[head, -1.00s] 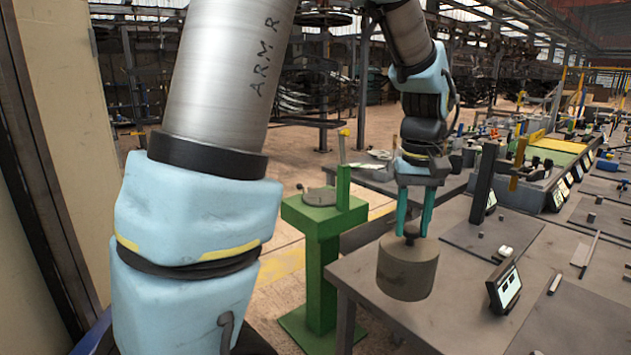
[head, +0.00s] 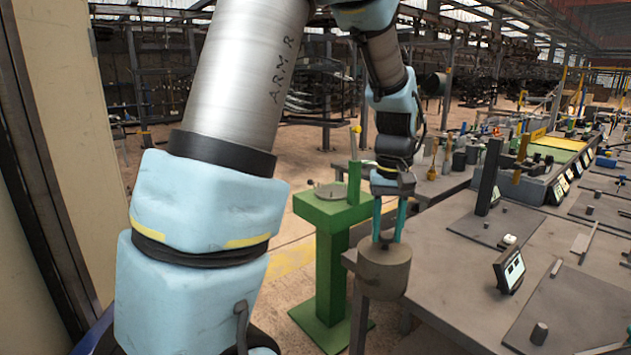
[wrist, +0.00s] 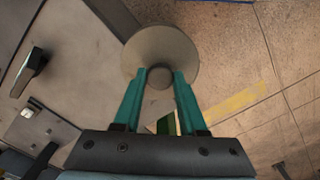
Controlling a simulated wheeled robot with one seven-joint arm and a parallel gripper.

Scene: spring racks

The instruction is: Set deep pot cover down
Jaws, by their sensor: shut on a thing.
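The deep pot cover (head: 384,273) is a brown-grey round, deep lid with a knob on top. My gripper (head: 387,236) is shut on its knob with two teal fingers, and the cover hangs upright beneath them. In the head view the cover overlaps the left corner of the grey table. In the wrist view the cover (wrist: 160,45) shows between and beyond the fingertips (wrist: 160,76), partly over the table's edge and partly over the floor. I cannot tell its height above the table.
A green pedestal stand (head: 325,208) with a small disc on top stands left of the cover. The grey table (head: 440,262) carries a small tilted screen (head: 510,270) and flat dark plates, with bare top near its left corner. Open floor lies behind the stand.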

